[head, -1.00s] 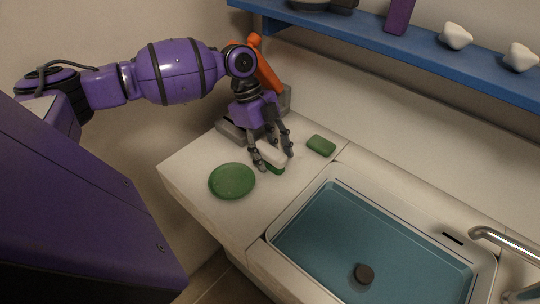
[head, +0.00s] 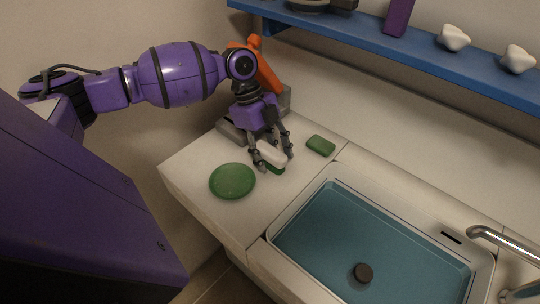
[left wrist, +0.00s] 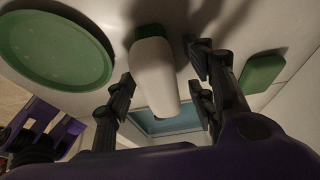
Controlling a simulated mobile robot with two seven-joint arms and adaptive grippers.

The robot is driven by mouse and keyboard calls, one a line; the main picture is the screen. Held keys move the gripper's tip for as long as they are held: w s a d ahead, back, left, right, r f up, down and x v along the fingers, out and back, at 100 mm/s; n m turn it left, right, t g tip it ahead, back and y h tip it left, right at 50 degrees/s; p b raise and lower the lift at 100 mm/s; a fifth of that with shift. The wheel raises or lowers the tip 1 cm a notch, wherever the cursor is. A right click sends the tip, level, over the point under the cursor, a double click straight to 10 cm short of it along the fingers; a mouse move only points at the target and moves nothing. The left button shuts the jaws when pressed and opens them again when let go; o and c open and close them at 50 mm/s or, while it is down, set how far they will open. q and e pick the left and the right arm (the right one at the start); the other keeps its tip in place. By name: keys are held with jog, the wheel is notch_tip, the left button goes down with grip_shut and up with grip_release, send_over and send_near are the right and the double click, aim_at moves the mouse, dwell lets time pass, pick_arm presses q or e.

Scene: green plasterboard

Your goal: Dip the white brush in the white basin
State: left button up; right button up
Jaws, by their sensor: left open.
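The white brush (head: 271,155) lies on the white counter, with a green part under its white body. It also shows in the left wrist view (left wrist: 154,75), between my finger pairs. My left gripper (head: 272,158) is open around the brush, with fingers on both sides of it; gaps show between fingers and brush in the left wrist view. The white basin (head: 281,222) is sunk in the counter to the right, with a blue-green interior and a dark round plug (head: 363,273). My right gripper is not in view.
A green round plate (head: 232,181) lies left of the brush and a small green block (head: 320,146) lies right of it. A metal faucet (head: 500,240) stands at the basin's right. A blue shelf (head: 400,48) with white lumps (head: 453,38) runs along the wall.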

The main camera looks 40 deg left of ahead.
aim_at(270, 149)
pick_arm(q)
jog(key=shift+c, duration=0.4)
grip_shut()
jog(key=shift+r+b, duration=0.3)
jog(key=shift+b, duration=0.1)
notch_tip(270, 149, up, 10)
jog(key=shift+f, duration=0.1)
